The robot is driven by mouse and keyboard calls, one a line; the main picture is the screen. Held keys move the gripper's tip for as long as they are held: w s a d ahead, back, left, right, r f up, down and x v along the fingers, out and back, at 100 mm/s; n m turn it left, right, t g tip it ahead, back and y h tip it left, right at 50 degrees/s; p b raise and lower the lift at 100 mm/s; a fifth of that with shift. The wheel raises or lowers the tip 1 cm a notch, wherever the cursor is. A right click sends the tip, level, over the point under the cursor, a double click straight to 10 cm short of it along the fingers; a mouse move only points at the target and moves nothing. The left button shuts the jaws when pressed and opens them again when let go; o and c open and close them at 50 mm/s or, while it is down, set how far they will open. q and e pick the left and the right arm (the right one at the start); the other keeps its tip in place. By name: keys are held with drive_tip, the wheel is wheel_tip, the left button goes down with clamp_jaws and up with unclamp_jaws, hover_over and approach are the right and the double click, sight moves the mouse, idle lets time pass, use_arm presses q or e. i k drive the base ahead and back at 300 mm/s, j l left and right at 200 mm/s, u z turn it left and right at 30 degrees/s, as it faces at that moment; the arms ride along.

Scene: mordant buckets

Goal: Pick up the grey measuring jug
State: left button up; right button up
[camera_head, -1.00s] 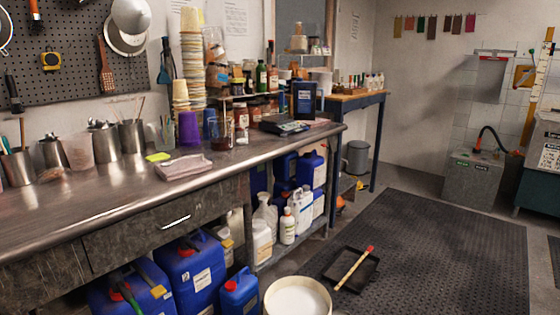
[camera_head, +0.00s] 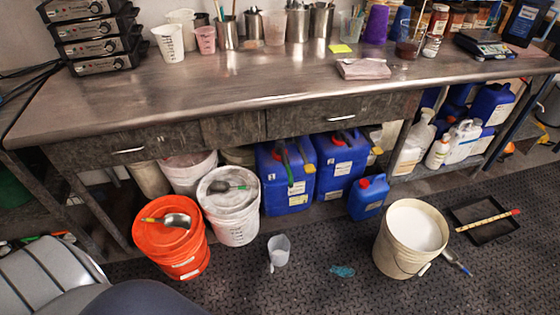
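A small translucent grey jug (camera_head: 280,252) stands on the dark floor mat, between the orange bucket and the cream bucket. It looks upright, with its handle towards the lower left; any markings are too small to read. On the counter at the back left stand a white measuring jug (camera_head: 168,43) with dark marks and a smaller pink measuring cup (camera_head: 206,40). Neither of my grippers is in the head view, and nothing is seen touching the grey jug.
An orange bucket (camera_head: 177,256) and a white bucket (camera_head: 233,222) with ladles on their lids stand left of the jug. A cream bucket (camera_head: 387,254) of white liquid stands right. Blue canisters (camera_head: 288,203) stand behind. A teal patch (camera_head: 342,271) lies on the otherwise open mat between.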

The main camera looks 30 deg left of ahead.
sight(279, 246)
drive_tip(key=u, duration=0.9)
